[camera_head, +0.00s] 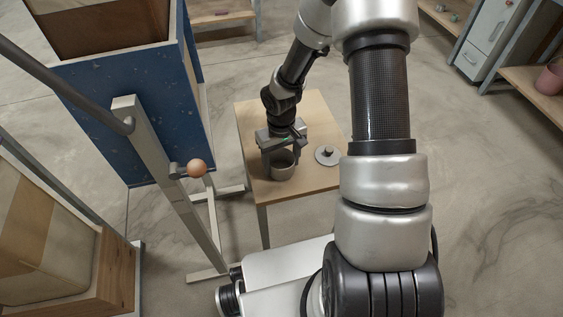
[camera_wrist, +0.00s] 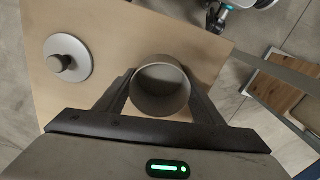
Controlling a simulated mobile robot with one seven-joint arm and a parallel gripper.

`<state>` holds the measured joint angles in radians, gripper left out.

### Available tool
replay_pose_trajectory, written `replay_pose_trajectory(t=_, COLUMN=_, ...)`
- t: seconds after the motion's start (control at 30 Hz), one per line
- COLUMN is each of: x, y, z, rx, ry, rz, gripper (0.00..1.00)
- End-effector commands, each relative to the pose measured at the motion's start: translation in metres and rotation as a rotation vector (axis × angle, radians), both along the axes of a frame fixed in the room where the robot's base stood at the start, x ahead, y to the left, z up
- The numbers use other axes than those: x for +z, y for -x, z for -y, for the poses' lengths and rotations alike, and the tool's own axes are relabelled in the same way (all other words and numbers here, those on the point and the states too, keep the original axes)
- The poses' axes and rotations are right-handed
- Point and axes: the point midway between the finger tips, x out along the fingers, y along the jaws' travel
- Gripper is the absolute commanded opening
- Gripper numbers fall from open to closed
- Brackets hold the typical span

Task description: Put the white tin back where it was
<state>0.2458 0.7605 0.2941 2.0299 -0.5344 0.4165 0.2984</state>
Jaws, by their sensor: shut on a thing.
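The white tin (camera_head: 283,171) is an open, greyish-white round pot on a small wooden table (camera_head: 308,181). It also shows in the wrist view (camera_wrist: 160,88), upright, with its open mouth facing the camera. My gripper (camera_head: 281,155) comes down over it from above, with one finger on each side of its wall. In the wrist view the two fingers (camera_wrist: 160,98) press on its left and right sides. The tin looks to be on or just above the tabletop; I cannot tell which. A round lid with a knob (camera_head: 327,155) lies apart on the table, right of the tin.
A blue bin (camera_head: 125,115) stands left of the table. A metal frame with a lever and an orange-brown ball knob (camera_head: 196,168) stands between them. Shelves (camera_head: 540,88) are at the far right. The table is bare around the lid.

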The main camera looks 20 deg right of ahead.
Motion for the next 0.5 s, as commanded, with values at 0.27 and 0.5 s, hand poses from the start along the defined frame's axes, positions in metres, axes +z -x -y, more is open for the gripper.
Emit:
replay_pose_trajectory(t=0.27, x=-0.0029, y=0.0000, z=-0.0001, rx=0.000, ry=0.000, rz=0.000, gripper=0.81)
replay_pose_trajectory(t=0.5, x=-0.0026, y=0.0000, z=-0.0001, rx=0.000, ry=0.000, rz=0.000, gripper=0.81)
